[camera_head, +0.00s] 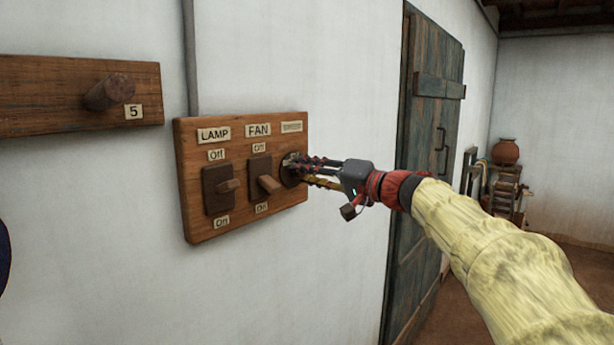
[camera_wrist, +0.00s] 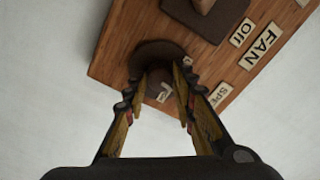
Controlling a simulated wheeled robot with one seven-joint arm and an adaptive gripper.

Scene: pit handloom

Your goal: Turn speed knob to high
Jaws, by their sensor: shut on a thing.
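The speed knob (camera_head: 289,168) is a dark round knob at the right of the wooden switch board (camera_head: 195,232) on the wall. My gripper (camera_head: 299,170) reaches it from the right, its fingers closed on the knob. In the wrist view the knob (camera_wrist: 160,86) sits between the two fingertips (camera_wrist: 160,92), with a dark round base behind it. A small light mark shows near the fingertips. The label above the knob is too small to read in the head view; in the wrist view it is partly hidden and reads "SPE".
The lamp switch (camera_head: 219,190) and fan switch (camera_head: 263,182) are left of the knob, with Off labels above and On labels below. A wooden peg (camera_head: 110,91) marked 5 is at upper left. A weathered door (camera_head: 428,150) and a clay pot (camera_head: 505,152) are at right.

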